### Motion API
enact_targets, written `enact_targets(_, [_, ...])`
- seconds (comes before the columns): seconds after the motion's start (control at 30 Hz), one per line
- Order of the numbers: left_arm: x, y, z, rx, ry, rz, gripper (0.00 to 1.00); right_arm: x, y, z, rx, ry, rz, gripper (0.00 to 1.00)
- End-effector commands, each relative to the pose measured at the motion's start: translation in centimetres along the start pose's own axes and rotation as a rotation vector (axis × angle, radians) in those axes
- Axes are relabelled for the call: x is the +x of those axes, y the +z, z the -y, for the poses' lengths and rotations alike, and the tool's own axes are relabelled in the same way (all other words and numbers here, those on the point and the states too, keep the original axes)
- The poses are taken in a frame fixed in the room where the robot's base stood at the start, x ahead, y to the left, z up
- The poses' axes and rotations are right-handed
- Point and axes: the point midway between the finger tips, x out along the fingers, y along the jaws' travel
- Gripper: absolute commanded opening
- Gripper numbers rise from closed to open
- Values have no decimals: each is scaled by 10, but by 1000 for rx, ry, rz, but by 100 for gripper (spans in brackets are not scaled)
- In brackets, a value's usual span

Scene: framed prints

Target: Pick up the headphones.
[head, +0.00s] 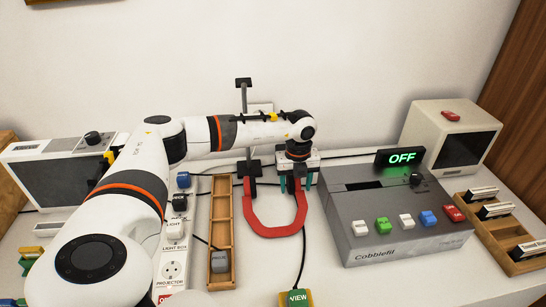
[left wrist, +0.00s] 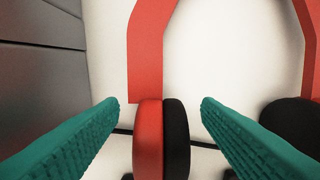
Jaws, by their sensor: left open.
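The red headphones (head: 275,231) lie on the white table in the head view, with the curved band toward me and black ear pads at the far end. My left gripper (head: 296,184) is at their right ear cup, pointing down. In the left wrist view the red band of the headphones (left wrist: 147,45) runs up from a red and black ear cup. The open teal fingers of my left gripper (left wrist: 160,108) stand on either side of that cup, with a visible gap on both sides. The other ear cup is partly visible at the right edge. My right gripper is not in view.
A grey Cobblefil box (head: 390,222) with coloured buttons stands close to the right of the headphones. A wooden tray (head: 221,190) lies to the left, beside a power strip (head: 173,270). A black stand (head: 244,100) rises behind. A cable runs toward the front.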

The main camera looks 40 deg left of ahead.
Motion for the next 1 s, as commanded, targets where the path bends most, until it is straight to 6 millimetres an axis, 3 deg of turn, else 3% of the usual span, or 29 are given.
enact_targets(0.1, [12, 0, 0, 0, -1, 0, 58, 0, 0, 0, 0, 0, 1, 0])
enact_targets(0.37, [14, 0, 0, -1, 0, 0, 57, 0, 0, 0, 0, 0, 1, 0])
enact_targets(0.7, [13, 0, 0, -1, 0, 0, 1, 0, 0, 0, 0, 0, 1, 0])
enact_targets(1.0, [4, 0, 0, 0, 3, -1, 1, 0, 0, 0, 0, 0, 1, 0])
